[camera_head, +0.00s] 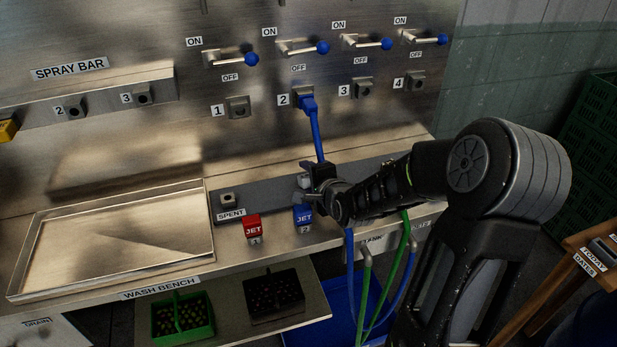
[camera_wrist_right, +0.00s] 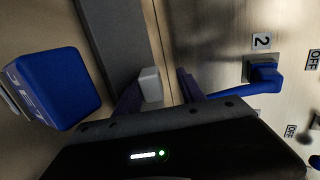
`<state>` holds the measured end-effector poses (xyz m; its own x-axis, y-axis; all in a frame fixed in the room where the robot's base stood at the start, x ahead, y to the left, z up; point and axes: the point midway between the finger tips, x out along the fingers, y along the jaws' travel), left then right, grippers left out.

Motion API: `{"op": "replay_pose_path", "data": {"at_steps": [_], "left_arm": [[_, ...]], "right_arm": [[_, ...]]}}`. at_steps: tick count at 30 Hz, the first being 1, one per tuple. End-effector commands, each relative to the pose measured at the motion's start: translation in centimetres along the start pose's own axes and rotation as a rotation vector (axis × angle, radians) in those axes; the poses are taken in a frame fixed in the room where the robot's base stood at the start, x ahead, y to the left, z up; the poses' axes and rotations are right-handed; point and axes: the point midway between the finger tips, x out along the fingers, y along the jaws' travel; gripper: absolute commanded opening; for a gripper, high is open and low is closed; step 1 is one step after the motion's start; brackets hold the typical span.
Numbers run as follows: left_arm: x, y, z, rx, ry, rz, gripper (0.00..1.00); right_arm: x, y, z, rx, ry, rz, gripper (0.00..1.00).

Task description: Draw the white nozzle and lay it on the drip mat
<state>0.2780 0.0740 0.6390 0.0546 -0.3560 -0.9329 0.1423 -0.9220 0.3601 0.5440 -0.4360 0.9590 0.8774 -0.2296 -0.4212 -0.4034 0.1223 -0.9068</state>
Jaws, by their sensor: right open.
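My right gripper (camera_head: 316,176) is low over the back of the wash bench, in front of the wall panel. In the right wrist view its two fingers (camera_wrist_right: 162,92) are apart, and a small white block-like piece, which looks like the white nozzle (camera_wrist_right: 150,82), shows between them, nearer the left finger. In the head view the white piece (camera_head: 304,181) is partly hidden by the gripper. A dark grey strip (camera_head: 272,192) runs along the bench beneath; I cannot tell whether it is the drip mat. My left gripper is not in view.
A blue plug with its hose (camera_head: 316,135) sits in panel socket 2. Red JET 1 (camera_head: 253,227) and blue JET 2 (camera_head: 303,218) blocks stand at the bench front. A SPENT socket block (camera_head: 228,201) and a metal tray (camera_head: 110,240) lie left. Blue-knobbed levers (camera_head: 322,47) line the panel.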

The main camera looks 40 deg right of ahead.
Motion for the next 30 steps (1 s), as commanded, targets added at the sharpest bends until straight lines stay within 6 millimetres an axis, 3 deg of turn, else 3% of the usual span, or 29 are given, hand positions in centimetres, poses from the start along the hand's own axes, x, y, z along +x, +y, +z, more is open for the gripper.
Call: {"op": "replay_pose_path", "data": {"at_steps": [5, 18, 30], "left_arm": [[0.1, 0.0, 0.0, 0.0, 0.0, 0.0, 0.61], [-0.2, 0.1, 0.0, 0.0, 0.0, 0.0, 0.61], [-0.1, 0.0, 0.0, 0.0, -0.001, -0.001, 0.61]], "right_arm": [[-1.3, 0.1, 0.0, -0.001, 0.001, 0.002, 0.5], [-7.4, -0.1, 0.0, -0.002, 0.001, -0.001, 0.5], [-7.7, 0.0, 0.0, 0.0, 0.0, -0.001, 0.5]]}}
